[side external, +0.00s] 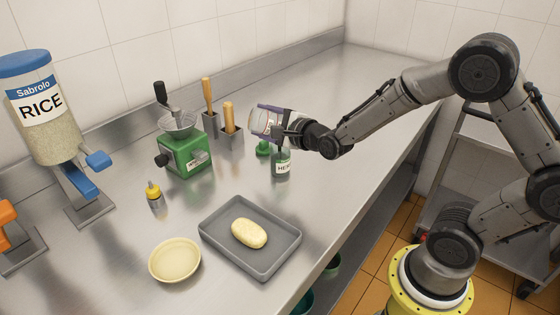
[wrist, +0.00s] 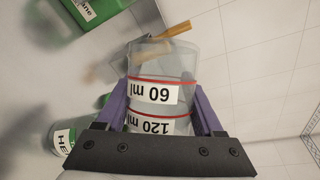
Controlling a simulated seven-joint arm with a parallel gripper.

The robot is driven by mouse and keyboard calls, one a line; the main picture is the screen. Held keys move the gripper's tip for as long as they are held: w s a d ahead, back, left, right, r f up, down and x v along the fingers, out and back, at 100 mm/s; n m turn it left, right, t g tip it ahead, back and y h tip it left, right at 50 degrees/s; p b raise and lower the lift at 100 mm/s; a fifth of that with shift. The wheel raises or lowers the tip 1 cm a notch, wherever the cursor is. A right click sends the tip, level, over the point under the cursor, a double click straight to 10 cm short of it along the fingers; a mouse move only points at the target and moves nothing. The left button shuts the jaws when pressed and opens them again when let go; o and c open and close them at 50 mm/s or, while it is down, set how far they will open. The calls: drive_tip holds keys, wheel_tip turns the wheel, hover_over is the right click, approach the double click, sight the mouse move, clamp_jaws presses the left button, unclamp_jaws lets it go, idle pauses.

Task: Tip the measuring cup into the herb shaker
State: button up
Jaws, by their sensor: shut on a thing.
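The clear measuring cup (side external: 261,122) is held on its side above the counter, its free end toward the left. In the wrist view the cup (wrist: 162,68) shows red lines and upside-down "60 ml" and "120 ml" labels. My gripper (side external: 286,117) is shut on it, with purple fingers on both sides (wrist: 163,112). The herb shaker (side external: 281,164), a dark green bottle with a white "HE" label, stands upright below my gripper. The shaker shows partly at the left in the wrist view (wrist: 63,138). I cannot tell what the cup contains.
A small green object (side external: 263,148) sits beside the shaker. Behind stand a green grinder (side external: 184,153) and holders with wooden-handled tools (side external: 230,145). In front are a yellow bottle (side external: 153,196), a grey tray (side external: 285,233) and a cream bowl (side external: 175,260). A rice dispenser (side external: 42,115) stands left.

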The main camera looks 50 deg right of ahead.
drive_tip(key=n+g, duration=0.1)
drive_tip(key=f+n+g+h, duration=0.1)
drive_tip(key=n, duration=0.1)
drive_tip(key=w+a+f+n+g+h, duration=0.1)
drive_tip(key=n, duration=0.1)
drive_tip(key=shift+g, duration=0.4)
idle(0.3)
drive_tip(key=shift+r, duration=0.1)
drive_tip(key=n+g+h, duration=0.1)
drive_tip(key=r+n+g+h, duration=0.1)
drive_tip(key=n+h, duration=0.1)
drive_tip(key=shift+a+r+g, duration=0.1)
drive_tip(key=shift+r+g, duration=0.2)
drive_tip(key=shift+r+n, duration=0.15)
drive_tip(key=shift+n, duration=0.35)
drive_tip(key=shift+h, duration=0.3)
drive_tip(key=shift+r+n+g+h, duration=0.45)
drive_tip(key=shift+n+g+h, duration=0.25)
drive_tip(key=shift+n, duration=0.2)
drive_tip(key=shift+s+r+n+g+h, duration=0.1)
drive_tip(key=shift+r+n+g+h, duration=0.45)
drive_tip(key=shift+n+h, duration=0.35)
